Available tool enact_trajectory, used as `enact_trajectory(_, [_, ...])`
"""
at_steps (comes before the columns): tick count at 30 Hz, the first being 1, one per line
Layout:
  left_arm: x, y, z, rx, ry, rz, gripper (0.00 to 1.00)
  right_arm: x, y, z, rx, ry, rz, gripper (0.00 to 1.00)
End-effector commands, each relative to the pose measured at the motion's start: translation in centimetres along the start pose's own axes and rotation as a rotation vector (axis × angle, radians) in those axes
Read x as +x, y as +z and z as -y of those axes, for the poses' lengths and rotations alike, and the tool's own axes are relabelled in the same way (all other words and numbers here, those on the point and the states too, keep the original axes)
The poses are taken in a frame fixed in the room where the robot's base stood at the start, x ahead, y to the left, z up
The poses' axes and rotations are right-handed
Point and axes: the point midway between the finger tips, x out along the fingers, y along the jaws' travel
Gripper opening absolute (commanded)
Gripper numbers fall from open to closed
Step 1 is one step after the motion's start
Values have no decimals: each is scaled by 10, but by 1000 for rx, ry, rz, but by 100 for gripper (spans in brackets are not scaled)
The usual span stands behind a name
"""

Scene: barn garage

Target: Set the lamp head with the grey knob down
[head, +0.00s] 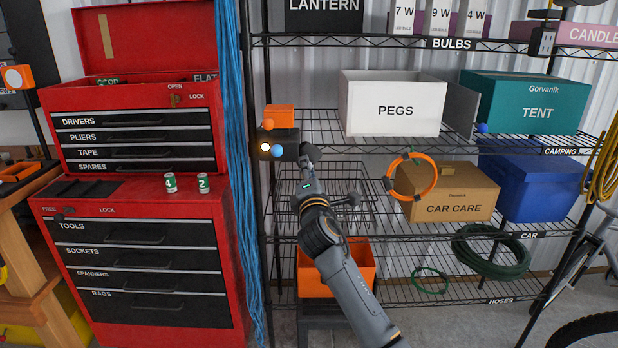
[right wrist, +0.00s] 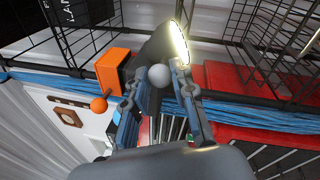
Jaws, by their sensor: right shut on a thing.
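My right gripper (head: 292,149) is raised in front of the wire shelving at its left end. It is shut on the grey knob (right wrist: 158,76) of a dark lamp head (right wrist: 168,42), which also shows in the head view (head: 284,135). The lamp head's round face is lit. In the head view a blue ball (head: 277,153) shows by the lamp head; I cannot tell what it belongs to. The grey knob is hidden there. An orange block (head: 280,113) with an orange ball (head: 268,124) shows just behind the lamp head. My left gripper is not in view.
The wire shelving (head: 330,148) holds a PEGS box (head: 393,90), a TENT box (head: 530,90) and a CAR CARE box (head: 455,180). Blue cords (head: 238,150) hang left of it. The red tool chest (head: 125,187) carries two cans (head: 187,182). An orange bin (head: 358,262) sits low.

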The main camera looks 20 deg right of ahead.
Motion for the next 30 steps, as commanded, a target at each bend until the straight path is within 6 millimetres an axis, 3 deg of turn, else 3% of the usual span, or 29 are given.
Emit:
enact_trajectory(18, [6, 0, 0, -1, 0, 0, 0, 0, -2, 2, 45, -2, 8, 0])
enact_trajectory(19, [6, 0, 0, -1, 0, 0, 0, 0, -2, 2, 45, -2, 8, 27])
enact_trajectory(22, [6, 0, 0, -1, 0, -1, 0, 0, -2, 2, 45, -2, 8, 48])
enact_trajectory(30, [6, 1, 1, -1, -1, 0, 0, 0, -2, 1, 44, 0, 8, 48])
